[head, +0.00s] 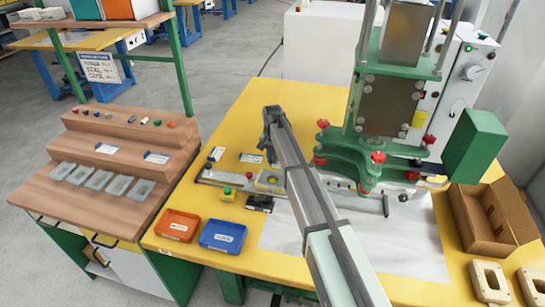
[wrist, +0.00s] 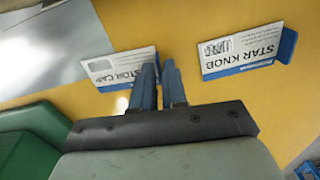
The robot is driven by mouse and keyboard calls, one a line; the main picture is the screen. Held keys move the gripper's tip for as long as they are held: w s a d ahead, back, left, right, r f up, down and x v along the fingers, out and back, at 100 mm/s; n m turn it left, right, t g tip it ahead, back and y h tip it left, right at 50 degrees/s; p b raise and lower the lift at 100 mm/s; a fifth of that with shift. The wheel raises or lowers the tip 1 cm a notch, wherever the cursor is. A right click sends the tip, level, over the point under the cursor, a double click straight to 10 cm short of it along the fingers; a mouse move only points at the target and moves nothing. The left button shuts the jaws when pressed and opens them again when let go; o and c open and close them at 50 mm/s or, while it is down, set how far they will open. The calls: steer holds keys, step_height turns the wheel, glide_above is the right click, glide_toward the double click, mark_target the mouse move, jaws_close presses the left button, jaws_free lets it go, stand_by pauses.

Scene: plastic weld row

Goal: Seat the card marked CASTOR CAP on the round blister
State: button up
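The CASTOR CAP card (wrist: 118,68) lies on the yellow table in the wrist view, its end partly hidden behind my gripper (wrist: 158,70). In the head view it appears to be the right one of two small cards (head: 251,158). My gripper (head: 268,138) is above the table near it.
The STAR KNOB card (wrist: 243,50) lies beside the other card. An orange tray (head: 177,226) and a blue tray (head: 222,236) stand at the front. The green press (head: 390,110) rises at the right, near a cardboard box (head: 490,215). Several clear blisters (head: 100,180) lie on the wooden bench.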

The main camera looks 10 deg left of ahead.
jaws_close()
steer(key=shift+r, duration=2.25)
step_height(320, 180, up, 7)
glide_above(260, 177)
steer(key=shift+a+n, duration=0.1)
steer(key=shift+n, duration=0.3)
steer(key=shift+w+f, duration=0.1)
steer(key=shift+f, duration=2.3)
steer(key=shift+f, duration=0.65)
